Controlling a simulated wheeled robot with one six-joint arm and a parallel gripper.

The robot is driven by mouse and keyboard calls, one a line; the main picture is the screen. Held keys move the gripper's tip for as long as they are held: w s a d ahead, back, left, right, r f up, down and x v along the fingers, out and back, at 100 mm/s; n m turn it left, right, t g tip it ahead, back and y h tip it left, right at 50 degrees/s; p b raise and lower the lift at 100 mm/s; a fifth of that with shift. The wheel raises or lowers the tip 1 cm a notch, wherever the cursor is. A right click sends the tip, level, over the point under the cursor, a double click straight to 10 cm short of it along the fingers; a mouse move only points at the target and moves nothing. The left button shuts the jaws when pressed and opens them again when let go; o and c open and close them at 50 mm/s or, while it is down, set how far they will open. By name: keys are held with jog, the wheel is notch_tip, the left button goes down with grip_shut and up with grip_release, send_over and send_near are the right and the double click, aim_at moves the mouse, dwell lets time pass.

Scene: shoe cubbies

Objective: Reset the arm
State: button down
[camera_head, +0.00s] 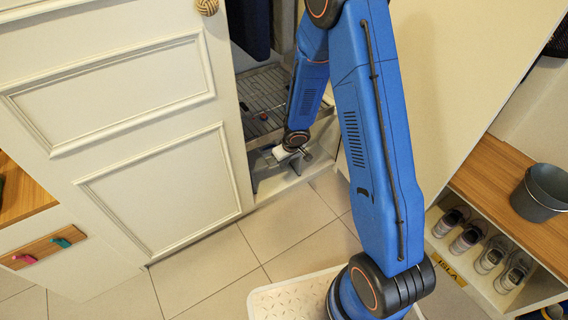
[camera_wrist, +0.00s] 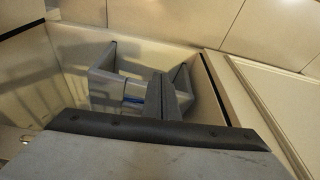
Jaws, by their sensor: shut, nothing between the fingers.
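My blue arm reaches down into the opening beside the white panelled door (camera_head: 150,130). My gripper (camera_head: 303,158) is at the low end of the opening, near its pale floor, small and partly hidden by its own wrist in the head view. In the wrist view my gripper (camera_wrist: 166,84) shows as grey fingers in front of a pale surface. The fingers are shut with nothing held. I cannot tell whether they touch the surface behind them.
A wire rack (camera_head: 268,98) is inside the opening. A pale panel (camera_head: 440,80) stands right of my arm. A shoe cubby (camera_head: 500,185) holds several shoes and a grey bucket (camera_head: 541,192). A white tray (camera_head: 285,300) lies by my base. Floor tiles (camera_head: 200,282) before the door are clear.

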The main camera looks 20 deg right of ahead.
jog(key=shift+r, duration=0.2)
jog(key=s+d+r+m+t+h, duration=0.15)
jog(key=d+r, duration=0.25)
jog(key=r, duration=0.5)
jog(key=s+d+r+m+h, duration=0.1)
jog(key=s+d+r, duration=0.25)
jog(key=r, duration=0.65)
jog(key=s+d+r+m+t+h, duration=0.1)
jog(key=s+d+r+h, duration=0.1)
jog(key=d+r, duration=0.5)
jog(key=s+r+m, duration=0.1)
jog(key=s+r, duration=1)
jog(key=s, duration=0.3)
jog(key=s+a+r+y, duration=0.1)
jog(key=s+a, duration=0.1)
jog(key=s, duration=0.5)
jog(key=s+a+r+y, duration=0.1)
jog(key=s+a+y, duration=0.1)
jog(key=s, duration=0.5)
jog(key=shift+s+a+r+g, duration=0.35)
jog(key=shift+a+r+g, duration=0.1)
jog(key=shift+a, duration=0.25)
